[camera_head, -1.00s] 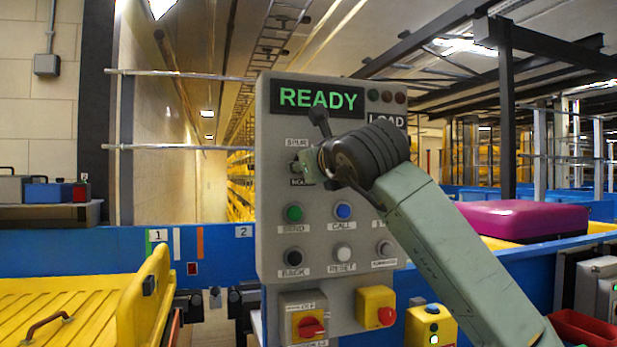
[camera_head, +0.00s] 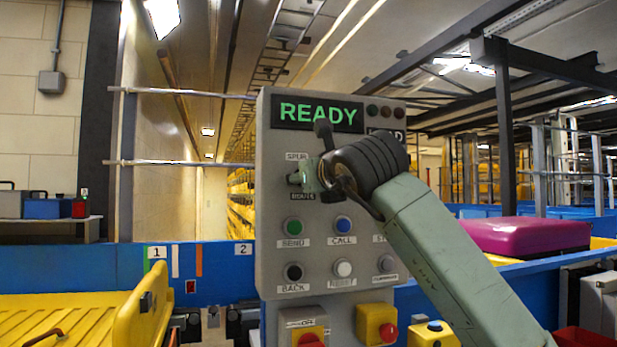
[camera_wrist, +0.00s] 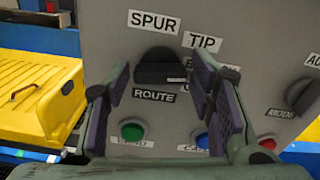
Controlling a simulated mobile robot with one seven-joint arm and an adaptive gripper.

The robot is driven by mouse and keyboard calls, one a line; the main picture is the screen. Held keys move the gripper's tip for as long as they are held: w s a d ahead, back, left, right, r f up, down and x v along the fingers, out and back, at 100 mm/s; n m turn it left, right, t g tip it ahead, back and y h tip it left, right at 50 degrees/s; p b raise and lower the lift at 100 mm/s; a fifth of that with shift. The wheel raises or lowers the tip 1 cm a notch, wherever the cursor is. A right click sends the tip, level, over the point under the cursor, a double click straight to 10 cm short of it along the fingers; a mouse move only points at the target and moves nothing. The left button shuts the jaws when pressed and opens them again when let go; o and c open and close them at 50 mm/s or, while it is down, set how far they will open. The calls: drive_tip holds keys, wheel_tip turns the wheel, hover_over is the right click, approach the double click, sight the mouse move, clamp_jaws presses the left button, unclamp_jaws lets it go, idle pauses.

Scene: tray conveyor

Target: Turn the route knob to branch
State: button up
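The route knob (camera_wrist: 160,70) is a black knob with a raised bar on the grey control panel (camera_wrist: 255,35). In the wrist view its bar lies roughly level. The SPUR label is above it, TIP is at upper right, a partly hidden label starting with B is at right, and ROUTE is below. My gripper (camera_wrist: 162,78) is open, with one finger on each side of the knob. I cannot tell whether either finger touches it. In the head view my gripper (camera_head: 312,178) is at the panel's upper left and partly covers the knob (camera_head: 296,178).
Below the knob are the green SEND button (camera_wrist: 131,131) and blue CALL button (camera_wrist: 203,140). A MODE knob (camera_wrist: 301,93) is to the right. The display (camera_head: 318,114) reads READY. A yellow tray (camera_head: 60,315) is at left and a magenta case (camera_head: 525,235) at right.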

drive_tip(key=shift+o, duration=0.8)
drive_tip(key=v, duration=1.2)
